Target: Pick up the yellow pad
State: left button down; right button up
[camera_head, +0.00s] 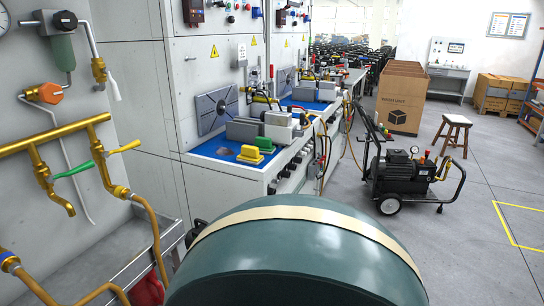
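The yellow pad (250,155) is a small yellow block with a raised top. It lies near the front edge of a blue work surface (205,149) on the grey test bench. A similar green pad (264,144) stands right behind it, close by. Grey blocks (245,130) of a fixture sit just beyond the two pads. Neither of my grippers shows in the head view.
A large dark green rounded form (290,270) with a beige band fills the bottom foreground. Brass pipes and valves (60,140) line the left wall. A wheeled black machine (405,172) stands right of the bench. Grey floor (470,250) is open at right.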

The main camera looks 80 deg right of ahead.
aim_at(249, 154)
jog(key=z, duration=2.45)
jog(key=i+l+u, duration=0.1)
jog(key=u, duration=0.25)
jog(key=i+l+u, duration=0.1)
jog(key=u, duration=0.3)
jog(key=i+l+u, duration=0.15)
jog(key=l, duration=0.2)
jog(key=i+l+u, duration=0.15)
jog(key=l, duration=0.2)
jog(key=l+u, duration=0.15)
jog(key=l, duration=0.2)
jog(key=i+l, duration=0.1)
jog(key=l, duration=0.25)
jog(key=i+l+u, duration=0.15)
jog(key=l, duration=0.2)
jog(key=i+l, duration=0.1)
jog(key=l, duration=0.25)
jog(key=i+l, duration=0.1)
jog(key=l, duration=0.4)
jog(key=i+l+u, duration=0.1)
jog(key=l, duration=0.45)
jog(key=i+l, duration=0.1)
jog(key=l, duration=0.4)
jog(key=i+l, duration=0.1)
jog(key=l, duration=0.45)
jog(key=u, duration=0.05)
